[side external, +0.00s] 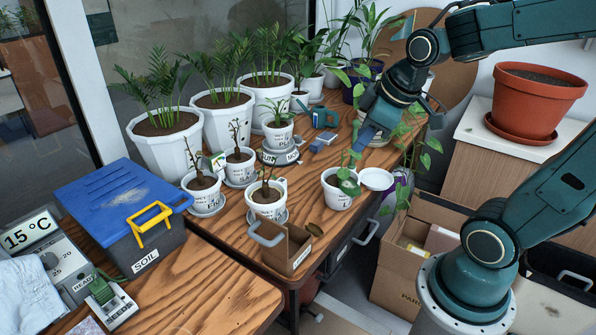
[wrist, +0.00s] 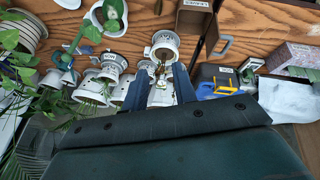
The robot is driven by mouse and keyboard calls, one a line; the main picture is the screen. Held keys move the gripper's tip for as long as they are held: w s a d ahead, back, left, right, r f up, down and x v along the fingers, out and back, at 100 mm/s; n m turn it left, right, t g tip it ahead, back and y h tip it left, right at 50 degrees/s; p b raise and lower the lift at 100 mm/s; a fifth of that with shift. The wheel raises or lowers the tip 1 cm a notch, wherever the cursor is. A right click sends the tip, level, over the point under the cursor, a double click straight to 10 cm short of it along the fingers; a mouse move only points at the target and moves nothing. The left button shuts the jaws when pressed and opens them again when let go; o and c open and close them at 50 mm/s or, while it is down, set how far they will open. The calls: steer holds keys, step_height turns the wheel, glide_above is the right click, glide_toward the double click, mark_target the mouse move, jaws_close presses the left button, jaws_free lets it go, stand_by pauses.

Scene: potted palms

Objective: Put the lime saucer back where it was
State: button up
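No saucer in view is clearly lime-coloured. A bare white saucer (side external: 376,179) lies at the right edge of the table, just right of a white pot (side external: 338,193) with a broad-leaved green plant. No saucer shows under that pot. Part of a pale round thing, perhaps this saucer, is cut off at the top of the wrist view (wrist: 68,3). The pot labels are too small to read surely. My gripper (side external: 362,143) is above the back right of the table, apart from the saucer. In the wrist view its blue fingers (wrist: 157,84) are spread with nothing held between them.
Large palms (side external: 165,145) fill the back left. A cardboard carton (side external: 405,275) stands below, right.

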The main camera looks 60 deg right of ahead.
steer(key=w+d+f+n+h, duration=0.1)
steer(key=w+d+f+n, duration=0.15)
steer(key=d+f, duration=0.65)
steer(key=w+d+f+n+h, duration=0.1)
steer(key=d+f+n, duration=0.35)
steer(key=d, duration=0.85)
steer(key=s+d+f+g, duration=0.1)
steer(key=s+d+f, duration=0.3)
steer(key=d+f, duration=0.3)
steer(key=shift+s+f, duration=0.2)
steer(key=shift+f, duration=0.6)
glide_above(381, 188)
steer(key=s+a, duration=0.2)
steer(key=s, duration=0.1)
step_height(381, 188, down, 8)
steer(key=shift+w+r, duration=0.15)
steer(key=shift+w, duration=0.1)
steer(key=shift+x, duration=2.65)
